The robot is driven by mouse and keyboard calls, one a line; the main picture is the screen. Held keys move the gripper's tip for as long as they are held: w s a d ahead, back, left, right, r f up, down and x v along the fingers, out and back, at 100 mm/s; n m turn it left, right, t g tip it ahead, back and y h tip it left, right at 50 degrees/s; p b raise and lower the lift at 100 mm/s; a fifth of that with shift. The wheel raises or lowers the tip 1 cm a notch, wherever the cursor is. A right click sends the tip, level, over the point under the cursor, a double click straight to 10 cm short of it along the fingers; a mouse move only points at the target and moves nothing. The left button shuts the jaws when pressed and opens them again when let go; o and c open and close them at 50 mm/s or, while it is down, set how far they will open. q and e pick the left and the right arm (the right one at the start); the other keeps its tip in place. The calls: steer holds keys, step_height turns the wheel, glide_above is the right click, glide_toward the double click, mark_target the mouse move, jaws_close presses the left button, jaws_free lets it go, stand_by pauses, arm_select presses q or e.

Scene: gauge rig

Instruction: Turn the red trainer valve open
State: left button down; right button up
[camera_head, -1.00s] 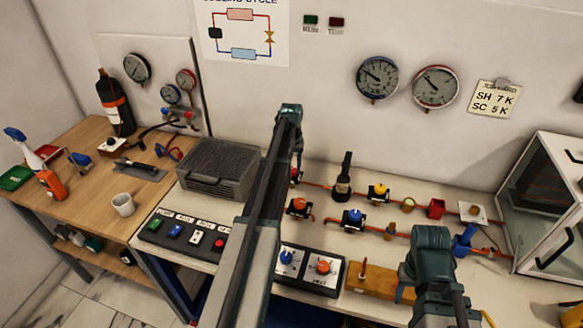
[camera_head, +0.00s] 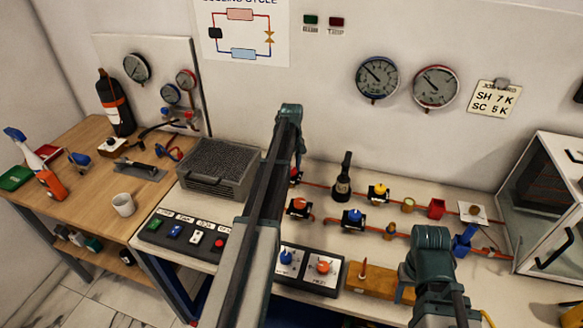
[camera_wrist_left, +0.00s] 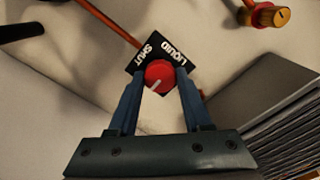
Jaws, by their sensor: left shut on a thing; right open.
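The red trainer valve is a red knob (camera_wrist_left: 159,75) with a white pointer line, on a black plate (camera_wrist_left: 150,52) lettered LIQUID and SHUT. In the left wrist view my left gripper (camera_wrist_left: 160,82) is shut on the knob, one finger on each side. In the head view the valve (camera_head: 295,176) is at the back of the bench, mostly hidden behind my left arm. The left gripper (camera_head: 298,160) reaches down to it there. My right gripper (camera_head: 404,284) is open over the bench front, near a wooden block, its fingers partly hidden.
An orange-knobbed valve (camera_head: 298,206), a blue-knobbed valve (camera_head: 353,217) and a yellow-knobbed valve (camera_head: 378,193) sit on copper pipes nearby. A black bottle-shaped part (camera_head: 342,180) stands right of the red valve. A dark grey finned unit (camera_head: 217,168) is to the left.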

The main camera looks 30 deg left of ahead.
mark_target(292, 169)
stand_by(0.3)
arm_select(q)
steer(key=shift+c, duration=1.6)
jaws_free()
steer(key=shift+r, duration=0.15)
arm_select(e)
steer(key=shift+r, duration=0.1)
arm_select(q)
step_height(292, 169, up, 14)
steer(key=p, duration=1.4)
steer(key=shift+f, duration=0.2)
arm_select(e)
step_height(292, 169, up, 14)
steer(key=shift+f, duration=0.2)
